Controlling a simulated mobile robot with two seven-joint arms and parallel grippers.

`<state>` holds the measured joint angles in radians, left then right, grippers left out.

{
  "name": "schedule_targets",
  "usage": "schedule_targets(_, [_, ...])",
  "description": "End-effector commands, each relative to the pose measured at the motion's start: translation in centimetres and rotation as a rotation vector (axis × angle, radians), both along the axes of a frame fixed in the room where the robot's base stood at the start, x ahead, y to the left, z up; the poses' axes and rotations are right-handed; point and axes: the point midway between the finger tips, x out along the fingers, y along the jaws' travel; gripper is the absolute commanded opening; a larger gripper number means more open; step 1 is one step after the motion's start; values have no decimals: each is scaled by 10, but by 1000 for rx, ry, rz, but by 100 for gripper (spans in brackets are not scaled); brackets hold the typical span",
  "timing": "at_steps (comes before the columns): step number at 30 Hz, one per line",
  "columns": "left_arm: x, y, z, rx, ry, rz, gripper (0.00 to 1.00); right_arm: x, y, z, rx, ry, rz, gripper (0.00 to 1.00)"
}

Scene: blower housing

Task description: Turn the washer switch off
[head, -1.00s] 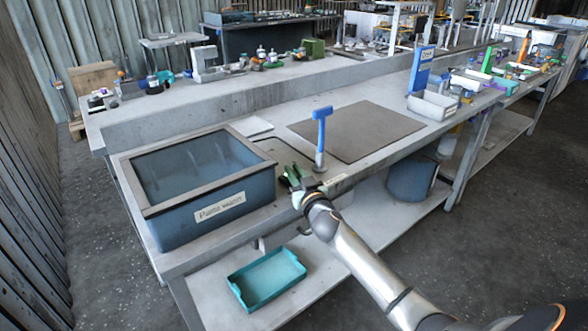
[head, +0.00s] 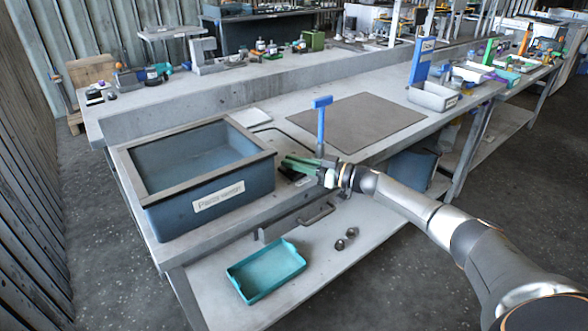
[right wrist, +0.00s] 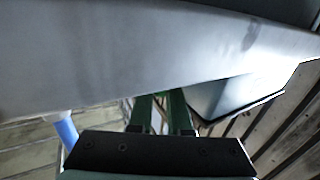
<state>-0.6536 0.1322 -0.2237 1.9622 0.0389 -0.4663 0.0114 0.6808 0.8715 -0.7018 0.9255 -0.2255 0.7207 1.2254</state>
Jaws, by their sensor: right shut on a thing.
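The parts washer (head: 219,185) is a blue-grey open basin with a pale rim and a label, at the left end of the bench. It also shows in the right wrist view (right wrist: 232,95). A small dark block (head: 291,174) sits on the bench close to the washer's right side and looks like the switch. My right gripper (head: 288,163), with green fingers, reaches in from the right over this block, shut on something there. The fingers hide the held part. In the right wrist view the fingertips (right wrist: 160,100) pass behind a grey surface. My left gripper is not seen.
A blue T-shaped post (head: 321,125) stands just behind my right gripper. A dark mat (head: 365,122) lies on the bench to the right. A teal tray (head: 265,271) and two small round parts (head: 345,238) lie on the lower shelf.

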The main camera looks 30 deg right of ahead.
Motion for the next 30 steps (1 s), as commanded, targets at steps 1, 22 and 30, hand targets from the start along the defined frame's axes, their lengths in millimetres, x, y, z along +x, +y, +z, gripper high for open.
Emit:
schedule_targets(1, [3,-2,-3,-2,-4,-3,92,1,-2,-2,0,-1,11,0])
schedule_targets(22, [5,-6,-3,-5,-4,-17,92,0,0,1,1,-1,57,24])
schedule_targets(30, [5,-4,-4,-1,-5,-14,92,0,0,0,1,-1,58,46])
